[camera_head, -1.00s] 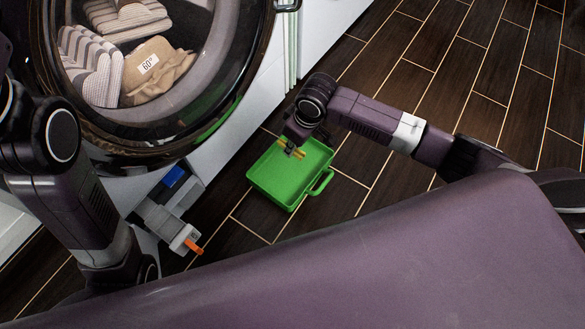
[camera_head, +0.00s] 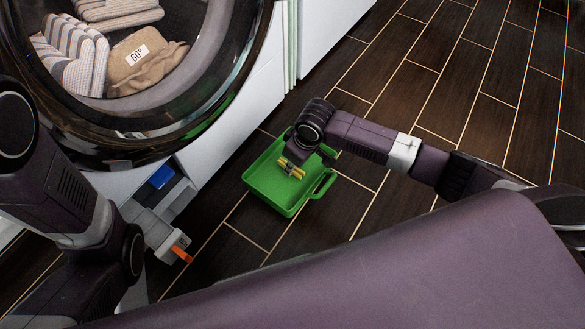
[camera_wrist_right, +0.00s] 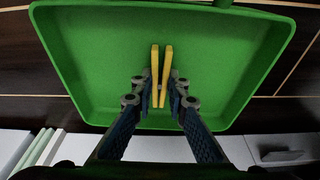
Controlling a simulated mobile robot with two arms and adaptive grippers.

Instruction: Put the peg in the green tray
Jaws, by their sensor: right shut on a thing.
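The yellow peg (camera_head: 291,170) is held by my right gripper (camera_head: 292,165) over the inside of the green tray (camera_head: 258,181). In the right wrist view the peg (camera_wrist_right: 167,70) shows as two slim yellow legs between my right gripper's fingertips (camera_wrist_right: 161,91), with the tray's (camera_wrist_right: 90,50) floor behind it. The gripper is shut on the peg. I cannot tell whether the peg touches the tray floor. The tray lies on the floor, with its handle toward the right. My left arm comes in at the left, but its gripper is out of view.
A front-loading washer with a round door (camera_head: 225,85) stands at the back left, with striped laundry inside. An open grey drawer (camera_head: 178,198) with a blue part (camera_head: 161,177) and an orange tab (camera_head: 181,254) sits left of the tray. Dark tiled floor (camera_head: 430,90) is clear to the right.

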